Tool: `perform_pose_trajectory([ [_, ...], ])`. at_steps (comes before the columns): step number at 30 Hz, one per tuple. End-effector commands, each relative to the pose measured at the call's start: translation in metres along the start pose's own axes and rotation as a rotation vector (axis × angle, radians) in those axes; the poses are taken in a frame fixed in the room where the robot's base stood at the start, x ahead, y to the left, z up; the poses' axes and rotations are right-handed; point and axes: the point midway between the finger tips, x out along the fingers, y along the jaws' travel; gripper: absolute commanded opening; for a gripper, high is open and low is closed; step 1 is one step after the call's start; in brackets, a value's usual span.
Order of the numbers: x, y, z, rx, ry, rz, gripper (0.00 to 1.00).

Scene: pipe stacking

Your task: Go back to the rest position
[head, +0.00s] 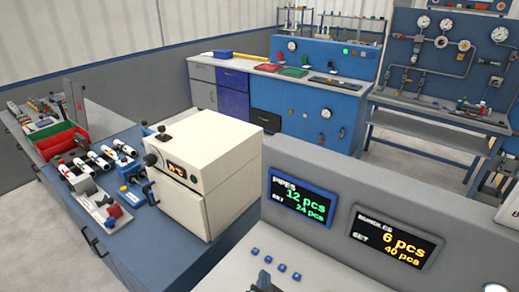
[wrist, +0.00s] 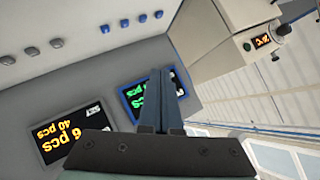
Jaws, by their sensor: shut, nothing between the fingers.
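My gripper (wrist: 161,75) is in the middle of the wrist view, its two dark fingers pressed together with nothing between them. Its fingertips stand in front of the blue-framed pipes display (wrist: 140,98), with air around them. In the head view a dark shape at the bottom edge, below the panel, looks like part of my gripper (head: 264,281); the rest of the arm is out of frame. The pipes display (head: 303,200) reads 12 pcs, set 24. The bundles display (head: 395,242) reads 6 pcs, set 40.
A grey panel (head: 340,180) with small blue buttons (head: 275,264) at its foot stands close in front. A cream oven-like box (head: 208,165) sits on the blue bench to the left, by several white pipes (head: 98,159). Blue workbenches (head: 305,115) stand behind, across open floor.

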Motion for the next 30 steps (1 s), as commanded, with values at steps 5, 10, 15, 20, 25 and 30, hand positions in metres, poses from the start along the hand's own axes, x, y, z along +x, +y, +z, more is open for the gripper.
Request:
perform_pose_trajectory([
  [5,-0.041,-0.08,-0.115,-0.165,0.266,-0.163,0.0],
  [10,-0.11,-0.149,-0.202,-0.307,0.531,-0.288,0.0],
  [15,-0.205,-0.207,-0.271,-0.422,0.821,-0.387,0.0],
  [20,-0.3,-0.239,-0.309,-0.495,1.079,-0.442,0.0],
  [25,-0.366,-0.251,-0.325,-0.527,1.256,-0.461,0.0],
  [30,-0.386,-0.252,-0.329,-0.535,1.309,-0.461,0.0],
])
